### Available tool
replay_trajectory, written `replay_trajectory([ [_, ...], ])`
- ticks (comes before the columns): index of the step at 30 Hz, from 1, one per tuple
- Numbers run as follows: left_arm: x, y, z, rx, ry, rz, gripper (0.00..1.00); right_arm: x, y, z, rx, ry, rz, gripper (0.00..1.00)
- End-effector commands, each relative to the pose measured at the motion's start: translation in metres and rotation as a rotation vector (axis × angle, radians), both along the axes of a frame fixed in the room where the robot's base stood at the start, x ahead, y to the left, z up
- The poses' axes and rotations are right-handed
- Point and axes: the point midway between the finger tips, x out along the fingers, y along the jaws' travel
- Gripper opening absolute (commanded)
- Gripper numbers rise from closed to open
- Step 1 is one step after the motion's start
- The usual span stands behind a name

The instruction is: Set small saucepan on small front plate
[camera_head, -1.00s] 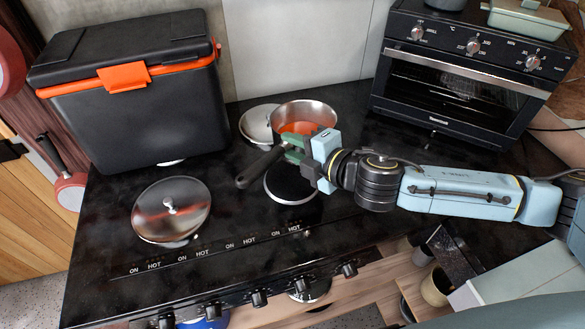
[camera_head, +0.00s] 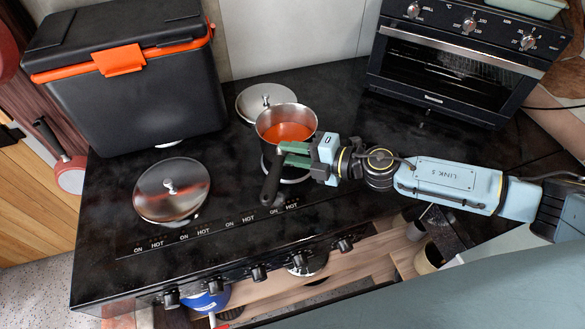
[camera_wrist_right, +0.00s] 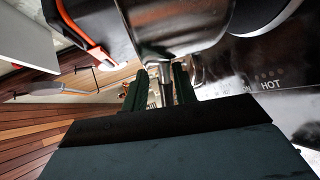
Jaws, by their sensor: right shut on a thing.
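The small saucepan (camera_head: 267,121) is steel with a black handle and holds orange-red liquid. In the head view it is over the back part of the small front plate (camera_head: 294,181), hiding most of it; part of the pale rim shows. I cannot tell whether the pan touches the hob. My right gripper (camera_head: 286,155) is shut on the saucepan's handle near the pan's body. In the right wrist view, the saucepan (camera_wrist_right: 180,30) is beyond the fingers, with the handle between them (camera_wrist_right: 160,95). My left gripper is not in view.
A black cooler box (camera_head: 130,95) stands back left and an oven (camera_head: 455,75) back right. Control knobs (camera_head: 259,274) line the front edge.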

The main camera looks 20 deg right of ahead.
Motion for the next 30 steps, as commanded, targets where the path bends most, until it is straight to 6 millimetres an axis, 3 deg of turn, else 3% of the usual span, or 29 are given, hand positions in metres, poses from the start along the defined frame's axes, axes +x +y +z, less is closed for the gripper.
replay_trajectory([
  [8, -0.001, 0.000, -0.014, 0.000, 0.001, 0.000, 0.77, 0.001, 0.000, -0.023, 0.002, -0.005, -0.003, 0.00],
  [14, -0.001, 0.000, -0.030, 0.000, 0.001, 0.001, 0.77, 0.001, 0.001, -0.050, 0.005, -0.004, -0.002, 0.00],
  [21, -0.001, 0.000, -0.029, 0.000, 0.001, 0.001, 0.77, 0.001, 0.000, -0.052, 0.000, -0.002, -0.002, 0.00],
  [22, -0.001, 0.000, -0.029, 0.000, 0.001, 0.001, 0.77, 0.000, -0.001, -0.055, 0.000, 0.003, -0.001, 0.31],
  [26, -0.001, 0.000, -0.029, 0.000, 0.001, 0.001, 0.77, 0.000, -0.001, -0.054, 0.000, 0.001, -0.002, 0.48],
  [30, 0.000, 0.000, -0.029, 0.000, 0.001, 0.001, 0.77, 0.000, -0.001, -0.053, 0.000, 0.000, -0.002, 0.51],
])
